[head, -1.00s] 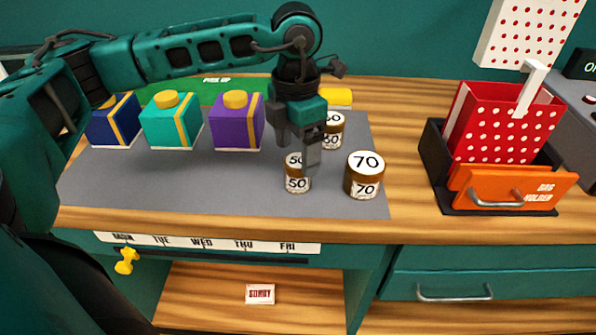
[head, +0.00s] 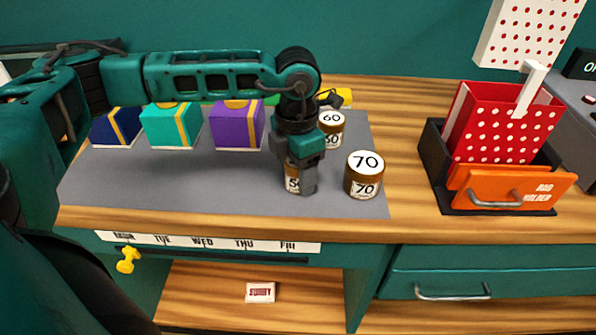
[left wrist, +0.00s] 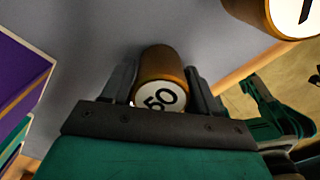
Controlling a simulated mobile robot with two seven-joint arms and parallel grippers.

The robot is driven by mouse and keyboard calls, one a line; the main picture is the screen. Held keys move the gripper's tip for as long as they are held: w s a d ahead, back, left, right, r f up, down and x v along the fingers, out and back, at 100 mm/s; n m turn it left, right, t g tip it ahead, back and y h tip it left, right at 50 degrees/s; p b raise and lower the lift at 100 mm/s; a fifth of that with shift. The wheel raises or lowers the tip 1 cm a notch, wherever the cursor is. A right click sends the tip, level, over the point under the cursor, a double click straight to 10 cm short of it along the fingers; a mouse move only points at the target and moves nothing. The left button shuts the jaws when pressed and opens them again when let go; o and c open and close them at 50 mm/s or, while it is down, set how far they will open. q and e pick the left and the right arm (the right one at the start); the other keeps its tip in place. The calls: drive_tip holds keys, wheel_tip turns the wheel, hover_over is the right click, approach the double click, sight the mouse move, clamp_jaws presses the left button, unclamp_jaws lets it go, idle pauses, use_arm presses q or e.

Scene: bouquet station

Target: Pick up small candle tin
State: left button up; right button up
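The small candle tin, brown with a white lid marked 50 (head: 291,180), stands upright on the grey mat (head: 120,190). My left gripper (head: 299,186) is lowered over it, with one finger on each side, and partly hides it in the head view. In the left wrist view the tin (left wrist: 162,85) sits between the two fingers (left wrist: 160,90), its lid close to the palm. The fingers look open, with a narrow gap beside the tin.
A larger tin marked 70 (head: 364,175) stands close to the right, and a tin marked 60 (head: 331,128) behind. Purple (head: 238,127), turquoise (head: 170,128) and blue (head: 115,128) boxes stand to the left. A red dotted bag (head: 500,125) sits in a dark holder at the right.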

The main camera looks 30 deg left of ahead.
use_arm(q)
drive_tip(key=c, duration=0.7)
